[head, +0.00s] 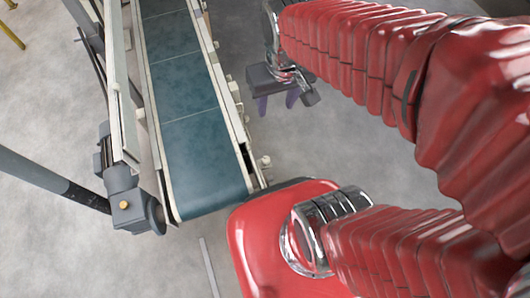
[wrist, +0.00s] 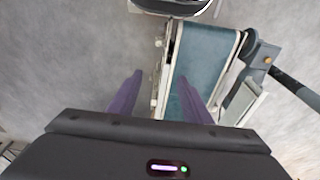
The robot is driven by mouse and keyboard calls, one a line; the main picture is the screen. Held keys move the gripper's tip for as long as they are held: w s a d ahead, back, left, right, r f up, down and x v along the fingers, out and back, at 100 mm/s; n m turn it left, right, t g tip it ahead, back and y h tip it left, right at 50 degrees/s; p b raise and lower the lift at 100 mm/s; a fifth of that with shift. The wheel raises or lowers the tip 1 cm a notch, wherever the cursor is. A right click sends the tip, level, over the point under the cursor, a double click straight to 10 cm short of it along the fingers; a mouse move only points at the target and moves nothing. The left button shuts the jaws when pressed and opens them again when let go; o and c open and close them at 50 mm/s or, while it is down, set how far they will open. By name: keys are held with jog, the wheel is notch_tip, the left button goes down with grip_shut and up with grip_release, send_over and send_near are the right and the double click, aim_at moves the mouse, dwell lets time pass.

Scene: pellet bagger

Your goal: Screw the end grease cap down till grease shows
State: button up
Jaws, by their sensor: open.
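Small pale fittings sit along the right side rail of the conveyor in the head view; the one nearest the belt's near end (head: 264,161) looks like the end grease cap, though it is too small to be sure. A similar pale fitting shows on the rail in the wrist view (wrist: 158,43). No grease can be made out. My gripper (head: 277,102) is open and empty, its purple fingers pointing down, to the right of the conveyor and apart from the rail. In the wrist view my gripper (wrist: 161,78) has its fingers spread, one over the floor and one across the belt.
The conveyor's dark teal belt (head: 188,80) runs away from me between pale rails. A grey motor housing (head: 130,195) with a brass-coloured plug stands at its near left corner. A dark post (head: 50,178) reaches in from the left. The concrete floor right of the conveyor is clear.

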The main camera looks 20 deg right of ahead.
jog(key=w+f+m+g, duration=0.2)
jog(key=w+f+g, duration=0.1)
jog(key=f, duration=1.4)
jog(key=m+t, duration=0.1)
jog(key=m, duration=0.7)
send_over(266, 159)
notch_tip(266, 159, down, 20)
jog(key=shift+f, duration=0.2)
jog(key=shift+f, duration=0.15)
jog(key=shift+f, duration=6.75)
jog(key=shift+c, duration=0.3)
